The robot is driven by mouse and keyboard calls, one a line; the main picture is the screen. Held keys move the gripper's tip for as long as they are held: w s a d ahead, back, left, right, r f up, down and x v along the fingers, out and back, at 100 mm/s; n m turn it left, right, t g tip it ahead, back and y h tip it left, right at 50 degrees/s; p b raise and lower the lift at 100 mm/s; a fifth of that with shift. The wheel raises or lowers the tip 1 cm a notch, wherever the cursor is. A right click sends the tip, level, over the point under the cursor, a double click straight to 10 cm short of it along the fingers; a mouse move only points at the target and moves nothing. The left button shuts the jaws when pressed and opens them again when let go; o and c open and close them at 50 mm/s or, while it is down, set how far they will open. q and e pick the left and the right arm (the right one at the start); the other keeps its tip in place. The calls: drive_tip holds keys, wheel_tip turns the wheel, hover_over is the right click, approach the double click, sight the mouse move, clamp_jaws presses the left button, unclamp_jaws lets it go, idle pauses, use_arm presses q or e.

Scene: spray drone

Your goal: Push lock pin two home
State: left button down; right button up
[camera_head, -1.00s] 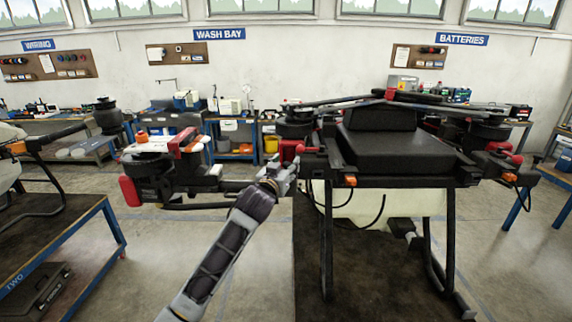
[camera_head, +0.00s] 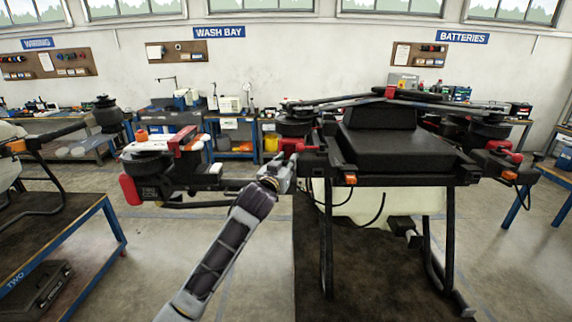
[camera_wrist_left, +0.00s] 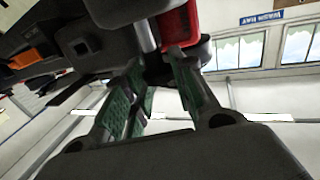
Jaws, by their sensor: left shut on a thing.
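The spray drone (camera_head: 395,150) stands on a dark mat, with its left-hand rotor arm (camera_head: 165,180) stretched out to the left. A red part (camera_head: 296,146) sits at the joint where this arm meets the body. My left gripper (camera_head: 288,172) is just below that joint. In the left wrist view, its green-padded fingers (camera_wrist_left: 155,95) are around the lower end of a small dark part below a silver rod (camera_wrist_left: 148,35). A red block (camera_wrist_left: 180,25) is beside the rod. I take the held part to be the lock pin; its seating is hidden. My right gripper is out of view.
A blue-framed table (camera_head: 75,245) stands at the left. Workbenches with a yellow container (camera_head: 271,143) line the back wall. The drone's black legs (camera_head: 327,240) and a hanging hose (camera_head: 375,212) are right of my arm. Open floor lies between table and mat.

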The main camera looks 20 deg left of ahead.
use_arm(q)
drive_tip(key=shift+f, duration=0.1)
drive_tip(key=shift+f+b, duration=0.75)
drive_tip(key=shift+f, duration=0.65)
drive_tip(key=c, duration=1.1)
unclamp_jaws()
drive_tip(key=shift+c, duration=0.2)
drive_tip(key=shift+r, duration=0.1)
drive_tip(key=shift+s, duration=0.2)
drive_tip(key=s, duration=1.1)
drive_tip(key=shift+s+a, duration=0.2)
drive_tip(key=shift+s, duration=0.15)
